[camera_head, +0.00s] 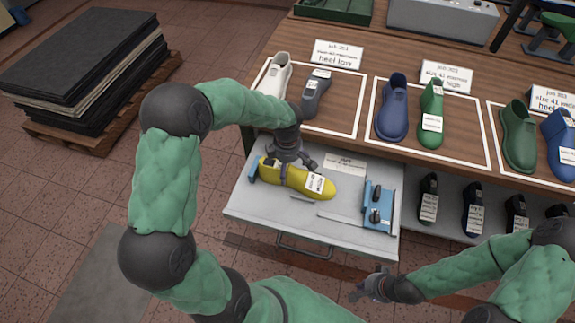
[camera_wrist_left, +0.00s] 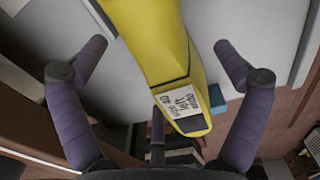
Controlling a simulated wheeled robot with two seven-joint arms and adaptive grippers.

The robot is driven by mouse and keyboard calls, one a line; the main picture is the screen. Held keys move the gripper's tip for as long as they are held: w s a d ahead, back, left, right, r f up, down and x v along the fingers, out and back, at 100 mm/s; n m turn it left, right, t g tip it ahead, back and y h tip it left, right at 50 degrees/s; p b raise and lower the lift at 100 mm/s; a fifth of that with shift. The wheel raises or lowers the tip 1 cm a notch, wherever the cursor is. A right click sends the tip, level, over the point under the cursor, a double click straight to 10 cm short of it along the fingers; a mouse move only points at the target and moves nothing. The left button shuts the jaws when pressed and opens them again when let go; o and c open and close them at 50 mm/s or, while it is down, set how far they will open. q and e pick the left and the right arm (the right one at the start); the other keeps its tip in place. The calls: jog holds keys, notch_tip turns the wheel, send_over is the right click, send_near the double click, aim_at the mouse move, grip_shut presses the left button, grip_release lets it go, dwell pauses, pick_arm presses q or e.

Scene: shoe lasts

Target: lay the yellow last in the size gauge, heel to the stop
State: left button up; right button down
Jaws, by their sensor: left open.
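The yellow last (camera_head: 322,186) lies in the open grey drawer, its left end close to a small blue block (camera_head: 253,169). A white label sits on its right part. My left gripper (camera_head: 288,168) is over the last's left half. In the left wrist view the yellow last (camera_wrist_left: 150,40) runs between the spread fingers of my left gripper (camera_wrist_left: 160,50), with visible gaps beside it. A blue piece (camera_wrist_left: 216,97) shows beside its labelled end. A blue fixture with black knobs (camera_head: 378,206) stands in the drawer's right part. My right gripper (camera_head: 367,284) is empty, its fingers apart, in front of the drawer.
The wooden bench (camera_head: 400,55) behind holds white-outlined areas with white, grey, blue and green lasts and cards. Several dark lasts stand on a shelf (camera_head: 450,185) right of the drawer. A pallet of dark sheets (camera_head: 85,60) stands at the left. Floor is clear before the drawer.

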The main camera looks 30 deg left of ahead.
pick_arm(q)
notch_tip(320, 180, up, 12)
dwell(0.6)
dwell(0.4)
